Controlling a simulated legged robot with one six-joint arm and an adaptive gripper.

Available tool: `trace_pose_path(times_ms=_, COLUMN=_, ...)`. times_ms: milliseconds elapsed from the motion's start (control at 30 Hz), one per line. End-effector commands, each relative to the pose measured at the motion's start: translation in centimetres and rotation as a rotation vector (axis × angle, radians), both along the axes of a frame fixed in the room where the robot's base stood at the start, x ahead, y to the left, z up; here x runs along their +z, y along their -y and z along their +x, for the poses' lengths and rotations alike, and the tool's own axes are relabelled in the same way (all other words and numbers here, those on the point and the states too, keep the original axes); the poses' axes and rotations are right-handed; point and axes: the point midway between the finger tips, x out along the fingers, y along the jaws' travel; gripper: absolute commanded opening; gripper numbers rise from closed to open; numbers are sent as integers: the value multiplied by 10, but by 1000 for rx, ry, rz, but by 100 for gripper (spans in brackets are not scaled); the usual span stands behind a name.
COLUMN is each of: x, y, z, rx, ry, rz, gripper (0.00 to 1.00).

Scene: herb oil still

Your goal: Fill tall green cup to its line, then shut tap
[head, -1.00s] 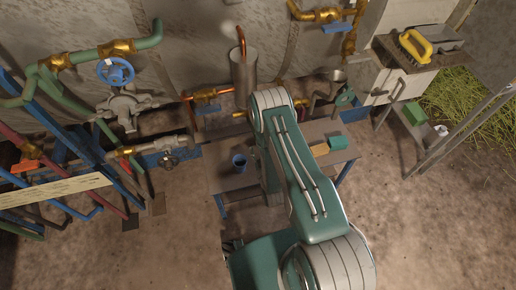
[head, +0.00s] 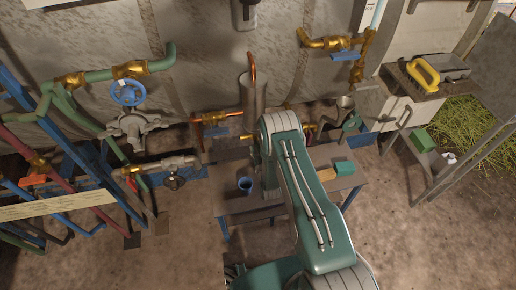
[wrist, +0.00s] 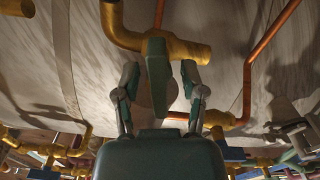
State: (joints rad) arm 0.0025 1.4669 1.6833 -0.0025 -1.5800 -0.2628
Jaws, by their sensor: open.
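My gripper (wrist: 161,92) is open in the wrist view, its two fingers on either side of a flat green piece (wrist: 157,75). This piece hangs in front of a brass pipe (wrist: 185,48); I cannot tell if it is a tap handle, or whether the fingers touch it. In the head view my arm hides the gripper. A small dark blue cup (head: 245,184) stands upright on the low table, left of my arm. No tall green cup can be clearly made out. A brass tap with a blue handle (head: 216,131) sits behind the table.
The low table (head: 235,206) also bears a teal block (head: 344,168). A grey metal cylinder (head: 247,95) with a copper pipe stands behind it. Pipes and a blue valve wheel (head: 128,92) crowd the left. Bare floor lies in front.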

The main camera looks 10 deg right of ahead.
Motion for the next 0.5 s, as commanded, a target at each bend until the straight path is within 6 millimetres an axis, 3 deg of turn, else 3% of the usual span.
trace_pose_path(times_ms=167, x=0, y=0, z=0, rx=0, ry=0, rz=0, gripper=54)
trace_pose_path(times_ms=233, x=0, y=0, z=0, rx=0, ry=0, rz=0, gripper=31)
trace_pose_path(times_ms=300, x=0, y=0, z=0, rx=0, ry=0, rz=0, gripper=0)
trace_pose_path(times_ms=500, x=0, y=0, z=0, rx=1, ry=0, rz=0, gripper=0)
